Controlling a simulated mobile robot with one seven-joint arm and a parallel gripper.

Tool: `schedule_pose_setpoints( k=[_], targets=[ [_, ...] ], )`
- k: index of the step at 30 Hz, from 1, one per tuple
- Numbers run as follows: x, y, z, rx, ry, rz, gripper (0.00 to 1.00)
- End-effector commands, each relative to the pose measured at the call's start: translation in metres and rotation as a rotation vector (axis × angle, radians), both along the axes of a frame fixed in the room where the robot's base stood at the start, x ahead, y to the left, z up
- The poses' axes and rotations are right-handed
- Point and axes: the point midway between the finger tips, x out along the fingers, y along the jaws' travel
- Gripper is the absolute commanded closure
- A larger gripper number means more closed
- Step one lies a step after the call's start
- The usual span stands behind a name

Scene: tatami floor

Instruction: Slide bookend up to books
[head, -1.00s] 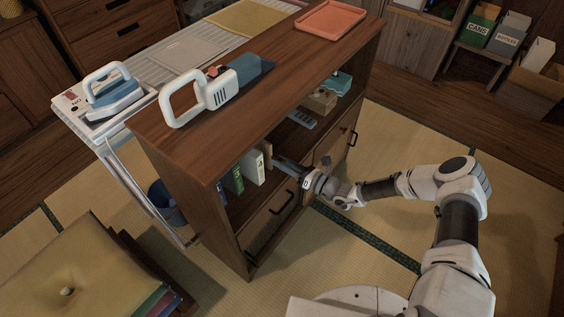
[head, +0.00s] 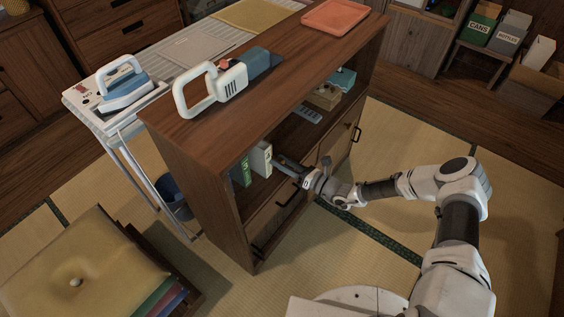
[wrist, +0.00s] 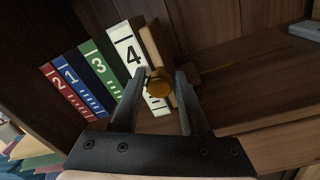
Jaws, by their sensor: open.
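The wooden bookend (wrist: 154,42) stands upright in the wrist view, with a round brass knob (wrist: 158,84) facing me. It is close against the right side of the white book 4 (wrist: 127,52); I cannot tell whether they touch. In the head view my gripper (head: 283,163) reaches into the shelf beside the white book (head: 261,159); the bookend is hard to make out there.
The books stand in the open shelf of a wooden cabinet (head: 180,172), above closed doors with black handles. A wooden box (head: 323,97) sits farther along the shelf. A white-handled appliance (head: 208,92) and an orange tray (head: 335,15) are on top. Tatami is clear at right.

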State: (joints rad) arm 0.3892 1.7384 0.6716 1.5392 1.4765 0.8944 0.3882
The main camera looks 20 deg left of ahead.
Motion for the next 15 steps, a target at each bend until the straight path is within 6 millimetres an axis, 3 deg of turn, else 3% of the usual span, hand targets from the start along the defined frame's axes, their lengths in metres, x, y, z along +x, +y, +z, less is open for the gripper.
schedule_pose_setpoints(
  k=[1, 3, 15],
  targets=[
    [0.0003, -0.0002, 0.0, 0.0, 0.0, -0.001, 0.44],
    [0.0004, -0.0002, 0.0, 0.0, 0.0, -0.001, 0.34],
    [-0.0016, -0.0085, 0.0003, -0.001, 0.0, -0.003, 0.34]
  ],
)
